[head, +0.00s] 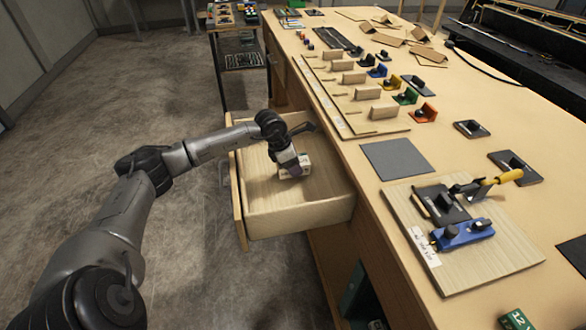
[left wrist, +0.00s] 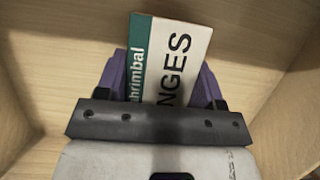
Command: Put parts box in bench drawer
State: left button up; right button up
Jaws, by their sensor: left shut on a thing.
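The bench drawer (head: 300,217) is pulled out from the bench's left side and open at the top. My left gripper (head: 292,170) reaches down inside it and is shut on the parts box (head: 306,161), a small white box. In the left wrist view the box (left wrist: 172,55) shows a green strip and dark lettering ending in "NGES". The purple fingers of the left gripper (left wrist: 163,85) sit on both sides of it, with pale wooden drawer walls around. I cannot tell whether the box touches the drawer floor. My right gripper is not in view.
The bench top (head: 350,190) holds a row of wooden blocks and coloured clips, a grey mat (head: 398,158) and a board with a blue fixture (head: 462,234) and a yellow-handled clamp (head: 500,180). The floor left of the drawer is clear.

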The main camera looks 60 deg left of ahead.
pick_arm(q)
jog(key=shift+f, duration=0.8)
jog(key=shift+f, duration=0.1)
jog(key=o, duration=1)
